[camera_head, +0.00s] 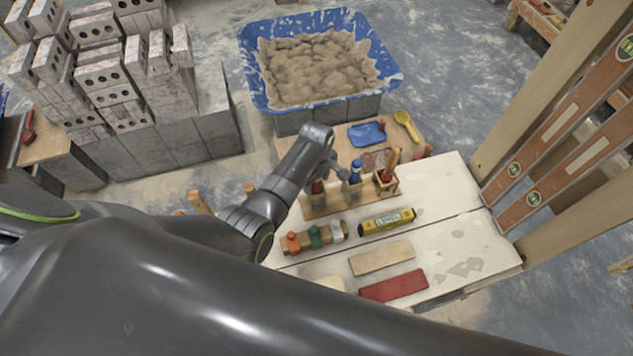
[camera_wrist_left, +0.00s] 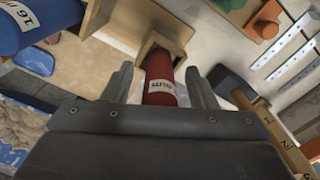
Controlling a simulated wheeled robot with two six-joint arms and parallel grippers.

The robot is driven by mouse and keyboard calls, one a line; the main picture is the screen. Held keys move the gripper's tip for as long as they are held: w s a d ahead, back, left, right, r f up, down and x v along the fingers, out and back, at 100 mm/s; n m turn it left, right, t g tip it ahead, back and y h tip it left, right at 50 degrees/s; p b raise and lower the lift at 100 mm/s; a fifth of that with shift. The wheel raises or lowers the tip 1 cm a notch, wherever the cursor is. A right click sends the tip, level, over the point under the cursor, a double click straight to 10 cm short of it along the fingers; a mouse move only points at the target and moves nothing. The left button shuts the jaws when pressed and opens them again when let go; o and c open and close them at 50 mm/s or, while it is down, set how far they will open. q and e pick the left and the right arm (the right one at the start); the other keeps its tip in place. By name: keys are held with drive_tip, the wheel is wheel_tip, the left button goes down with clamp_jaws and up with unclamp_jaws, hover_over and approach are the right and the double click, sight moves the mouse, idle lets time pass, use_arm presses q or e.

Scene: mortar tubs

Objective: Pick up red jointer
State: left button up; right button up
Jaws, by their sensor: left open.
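The red jointer (camera_wrist_left: 160,72) stands in a square wooden holder (camera_wrist_left: 167,25), its red labelled handle showing in the left wrist view. In the head view its red part (camera_head: 318,187) shows just below my left gripper (camera_head: 333,168), on the wooden rack. My left gripper is open, with one finger on each side of the red handle in the left wrist view. I cannot tell whether the fingers touch it. The blue jointer (camera_wrist_left: 35,22) is beside it, and also shows in the head view (camera_head: 356,168). My right gripper is out of view.
A yellow level (camera_head: 387,222), a block with coloured handles (camera_head: 313,238), a tan block (camera_head: 381,258) and a red block (camera_head: 393,286) lie on the white table (camera_head: 460,245). A blue mortar tub (camera_head: 385,70) stands behind; bricks (camera_head: 120,75) are stacked left.

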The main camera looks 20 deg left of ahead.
use_arm(q)
drive_tip(key=shift+f, duration=0.25)
drive_tip(key=c, duration=1.1)
drive_tip(key=shift+o, duration=0.2)
drive_tip(key=shift+r, duration=0.1)
wheel_tip(320, 180, up, 18)
